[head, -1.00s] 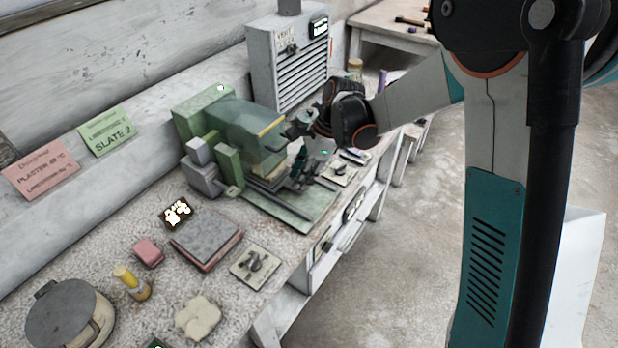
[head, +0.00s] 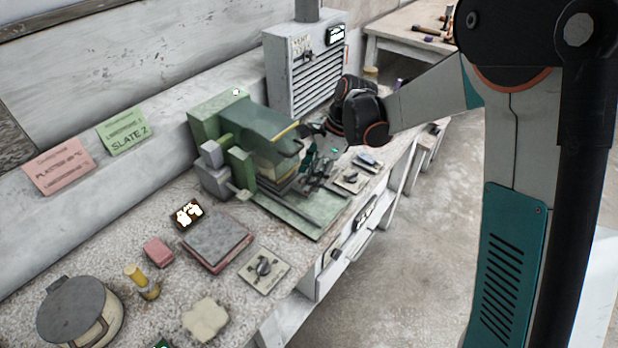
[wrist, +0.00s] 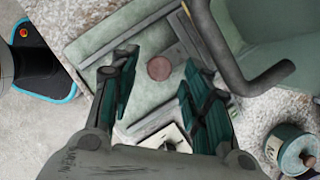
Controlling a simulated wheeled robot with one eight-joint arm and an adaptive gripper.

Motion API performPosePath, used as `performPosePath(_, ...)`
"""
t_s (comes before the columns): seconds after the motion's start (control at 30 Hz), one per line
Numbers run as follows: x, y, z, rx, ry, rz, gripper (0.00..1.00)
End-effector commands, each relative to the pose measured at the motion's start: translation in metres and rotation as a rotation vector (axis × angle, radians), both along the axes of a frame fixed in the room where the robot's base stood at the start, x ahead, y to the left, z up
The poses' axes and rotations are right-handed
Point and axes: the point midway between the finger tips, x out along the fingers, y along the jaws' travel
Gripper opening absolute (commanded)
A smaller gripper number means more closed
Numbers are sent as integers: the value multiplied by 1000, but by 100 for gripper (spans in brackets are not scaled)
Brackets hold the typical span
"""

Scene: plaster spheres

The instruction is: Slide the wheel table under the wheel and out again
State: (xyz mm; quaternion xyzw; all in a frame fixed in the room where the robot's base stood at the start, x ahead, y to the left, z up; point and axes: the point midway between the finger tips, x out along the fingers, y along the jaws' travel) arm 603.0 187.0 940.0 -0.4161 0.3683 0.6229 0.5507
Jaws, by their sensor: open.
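The green grinding machine (head: 215,118) stands on the speckled bench, with a rounded greenish guard (head: 262,130) at its front. The wheel under the guard is hidden. Low dark rails (head: 315,208) and a flat pale green base (head: 290,215) lie before the guard. In the wrist view, a pale green plate (wrist: 122,80) carries a reddish-brown disc (wrist: 159,68), and a dark bent handle (wrist: 262,82) shows to its right. My gripper (head: 318,168) is over the machine's front; in the wrist view (wrist: 158,78) its teal fingers are apart, with nothing clearly held. Contact cannot be told.
A grey louvred cabinet (head: 303,75) stands behind the machine. Left of it are a grey-topped block (head: 217,236), a knob plate (head: 264,267), a pink block (head: 158,252), a yellow-topped bottle (head: 141,282) and a lidded pot (head: 80,312). The floor (head: 425,235) right of the bench is clear.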

Motion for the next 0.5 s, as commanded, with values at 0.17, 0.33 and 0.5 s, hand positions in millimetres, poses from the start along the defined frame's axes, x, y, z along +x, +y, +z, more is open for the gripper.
performPosePath(0.17, 2, -14, 34, 0, -1, -1, 43)
performPosePath(0.33, 3, -27, 65, 0, 0, -1, 43)
performPosePath(0.5, 4, -35, 85, 0, 1, -1, 43)
